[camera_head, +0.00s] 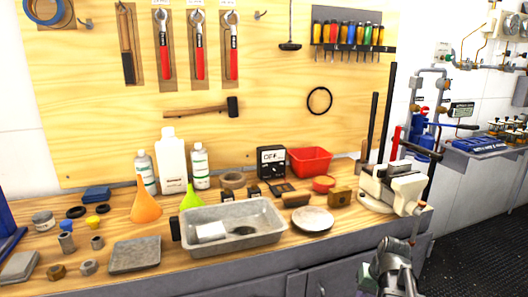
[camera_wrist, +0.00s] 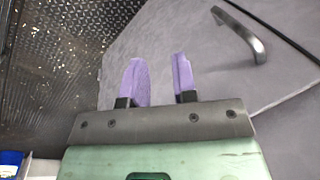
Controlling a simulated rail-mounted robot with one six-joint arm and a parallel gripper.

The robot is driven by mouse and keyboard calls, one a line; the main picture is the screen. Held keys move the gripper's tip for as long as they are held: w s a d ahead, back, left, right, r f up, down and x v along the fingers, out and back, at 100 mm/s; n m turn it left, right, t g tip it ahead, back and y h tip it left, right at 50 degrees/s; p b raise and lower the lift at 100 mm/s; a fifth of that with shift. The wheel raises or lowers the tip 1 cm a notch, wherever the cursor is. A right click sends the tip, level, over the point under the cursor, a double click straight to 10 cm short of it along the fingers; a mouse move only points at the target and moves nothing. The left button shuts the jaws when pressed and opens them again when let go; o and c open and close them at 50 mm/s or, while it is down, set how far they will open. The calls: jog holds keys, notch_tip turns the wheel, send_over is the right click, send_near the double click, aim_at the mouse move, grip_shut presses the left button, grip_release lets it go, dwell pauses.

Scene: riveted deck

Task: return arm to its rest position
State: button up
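My gripper (camera_wrist: 158,72) shows in the wrist view with two purple fingers apart and nothing between them. Behind the fingers are a dark grey bar and a pale green gripper body. It points toward a grey cabinet front with a curved metal handle (camera_wrist: 243,36) at the upper right. In the head view my arm (camera_head: 396,268) is at the lower right, in front of the bench and below the vise (camera_head: 396,187). The fingers are too small there to make out clearly.
The wooden bench holds a grey metal tray (camera_head: 232,228), an orange funnel (camera_head: 145,206), bottles, a red bin (camera_head: 310,161) and a white plate (camera_head: 312,219). Tools hang on the plywood board (camera_head: 270,90). The dark textured floor (camera_head: 480,250) is clear at the right.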

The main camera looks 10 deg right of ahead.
jog(key=s+a+n+g+h, duration=0.1)
jog(key=s+a+n, duration=0.1)
jog(key=a, duration=0.7)
jog(key=s+a+n+h, duration=0.1)
jog(key=s+a+n, duration=0.15)
jog(key=a, duration=0.65)
notch_tip(320, 180, up, 19)
jog(key=a+p, duration=0.1)
jog(key=p, duration=1.8)
jog(key=shift+p, duration=0.3)
